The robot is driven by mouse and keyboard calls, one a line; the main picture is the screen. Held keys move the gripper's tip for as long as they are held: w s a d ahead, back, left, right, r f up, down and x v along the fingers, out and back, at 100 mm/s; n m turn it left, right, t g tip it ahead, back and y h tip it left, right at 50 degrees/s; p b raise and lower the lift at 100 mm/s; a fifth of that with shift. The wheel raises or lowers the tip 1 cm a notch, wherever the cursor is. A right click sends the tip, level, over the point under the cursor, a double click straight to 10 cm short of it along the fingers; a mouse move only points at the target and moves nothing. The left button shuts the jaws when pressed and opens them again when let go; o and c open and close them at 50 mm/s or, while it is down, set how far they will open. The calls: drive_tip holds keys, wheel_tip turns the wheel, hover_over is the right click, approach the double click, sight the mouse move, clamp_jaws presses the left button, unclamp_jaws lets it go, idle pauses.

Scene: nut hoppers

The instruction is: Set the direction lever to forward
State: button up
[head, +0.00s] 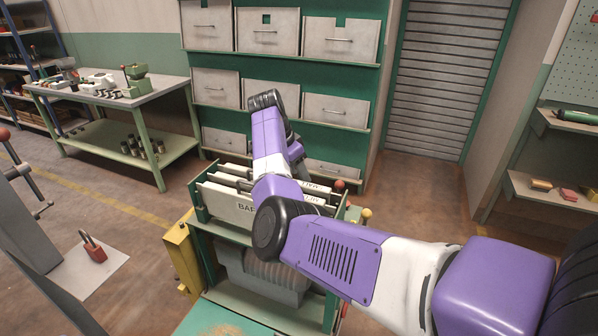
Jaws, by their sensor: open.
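The green machine (231,225) stands in the lower middle, partly covered by my arm. At its right side are a small red-brown knob (339,186) and a yellow knob (366,214). I cannot tell which one, if either, is the direction lever, or how it is set. My purple and white arm reaches from the lower right across the machine, and its far end bends down behind my own forearm. My gripper's fingers are hidden there, so their contact with anything does not show.
White lettered plates (225,203) stand on the machine's top. A yellow box (183,258) is at its left. A grey panel (85,275) holds a red padlock (96,252). A workbench (110,92) and a drawer cabinet (283,62) stand behind. Floor beyond the machine's right is clear.

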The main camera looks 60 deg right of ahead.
drive_tip(key=shift+f, duration=0.15)
clamp_jaws()
idle(1.4)
